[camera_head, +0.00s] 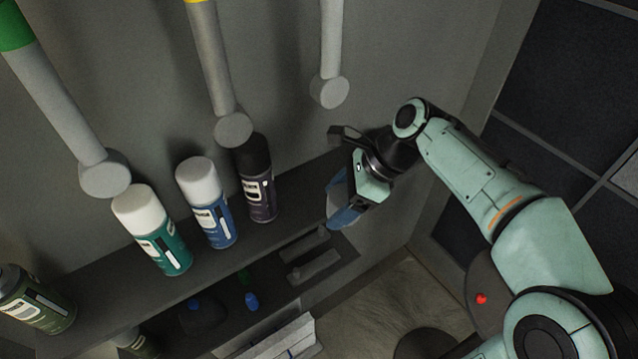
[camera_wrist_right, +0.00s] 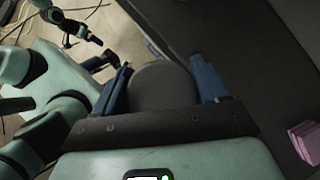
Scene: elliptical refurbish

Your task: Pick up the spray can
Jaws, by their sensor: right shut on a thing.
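Several spray cans stand upright on a dark shelf in the head view: a teal one with a white cap (camera_head: 160,240), a blue one with a white cap (camera_head: 212,212) and a black one (camera_head: 257,185). A dark green can (camera_head: 35,305) is at the far left. My right gripper (camera_head: 342,205) is at the shelf's right end, apart from these cans. In the right wrist view its blue fingers (camera_wrist_right: 162,88) are shut on a dark grey rounded thing (camera_wrist_right: 160,80), seen end-on. It looks like a can's top; its body is hidden.
The shelf (camera_head: 110,290) runs along a grey wall. Grey tubes with round ends (camera_head: 105,178) hang above the cans. Below are a lower shelf with small blue-capped items (camera_head: 252,300) and a pale stack (camera_head: 280,340). Pink blocks (camera_wrist_right: 305,140) show in the right wrist view.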

